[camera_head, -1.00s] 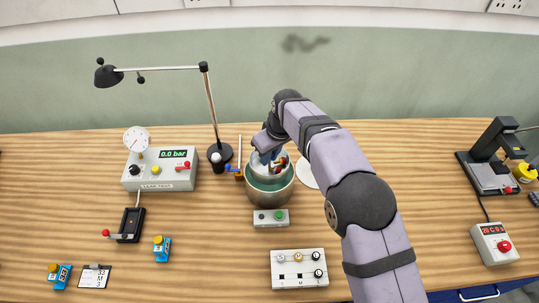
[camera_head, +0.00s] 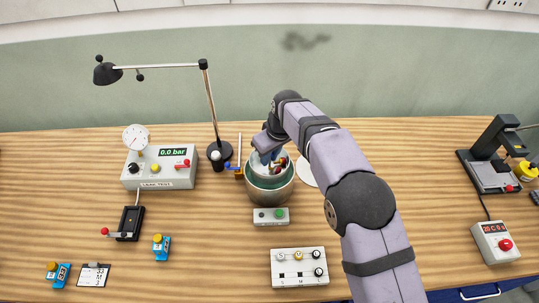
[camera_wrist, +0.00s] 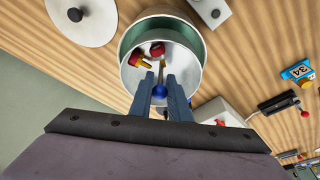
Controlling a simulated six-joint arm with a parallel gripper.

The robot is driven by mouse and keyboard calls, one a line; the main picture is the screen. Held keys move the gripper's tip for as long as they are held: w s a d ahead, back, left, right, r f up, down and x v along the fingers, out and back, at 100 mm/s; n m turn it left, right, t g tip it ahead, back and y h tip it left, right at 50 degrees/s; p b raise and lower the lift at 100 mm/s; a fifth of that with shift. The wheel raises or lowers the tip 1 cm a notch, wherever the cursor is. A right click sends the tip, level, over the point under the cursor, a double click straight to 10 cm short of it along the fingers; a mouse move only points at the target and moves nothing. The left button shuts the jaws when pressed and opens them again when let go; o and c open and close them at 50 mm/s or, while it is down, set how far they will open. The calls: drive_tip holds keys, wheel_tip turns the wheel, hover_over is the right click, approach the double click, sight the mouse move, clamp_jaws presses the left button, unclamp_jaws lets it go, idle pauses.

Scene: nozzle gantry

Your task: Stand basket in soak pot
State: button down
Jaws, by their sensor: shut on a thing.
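A pale metal basket (camera_wrist: 184,75) holds red and yellow nozzle parts. It shows in the head view (camera_head: 284,171) at the mouth of the soak pot (camera_head: 270,197). The wrist view also shows the soak pot (camera_wrist: 127,43), with its green inside around the basket's far side. In the head view, my gripper (camera_head: 266,156) is over the pot and partly hidden by my wrist. The basket's bottom is hidden, so I cannot tell whether it touches the pot floor.
A control box with a green button (camera_head: 271,216) stands in front of the pot.

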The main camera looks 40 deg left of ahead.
sight(271, 171)
drive_tip(key=shift+f+b, duration=2.8)
drive_tip(key=shift+f, duration=1.95)
idle(1.0)
drive_tip(key=c, duration=1.6)
unclamp_jaws()
drive_tip(key=shift+r, duration=0.1)
drive_tip(key=shift+r+p, duration=2.3)
drive_tip(key=shift+r, duration=1.15)
